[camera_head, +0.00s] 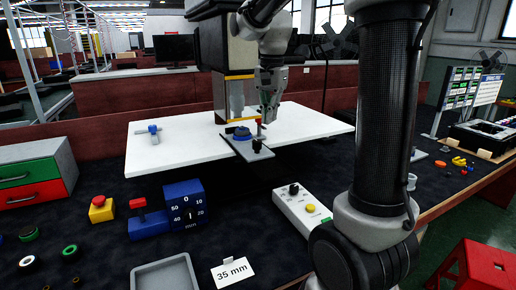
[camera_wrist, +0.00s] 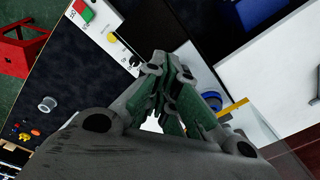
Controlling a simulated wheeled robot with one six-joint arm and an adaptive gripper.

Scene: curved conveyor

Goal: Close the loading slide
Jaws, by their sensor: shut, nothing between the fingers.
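The loading slide (camera_head: 247,149) is a grey plate that sticks out past the front edge of the white machine table (camera_head: 180,135). It carries a blue round part (camera_head: 239,134) and a dark knob (camera_head: 257,146) near its front end. A small red-topped post (camera_head: 259,127) also stands there. My gripper (camera_head: 267,118) is shut and empty, pointing down above the slide's right side. I cannot tell if it touches the post. In the wrist view, my gripper's green-padded fingers (camera_wrist: 165,108) hide most of the slide; the blue part (camera_wrist: 211,99) shows beside them.
The machine's dark head (camera_head: 222,55) stands over the table behind the slide. A white control box (camera_head: 302,208), a blue dial unit (camera_head: 186,205) and a yellow box with a red button (camera_head: 101,208) sit on the dark bench. A grey tray (camera_head: 140,275) lies in front.

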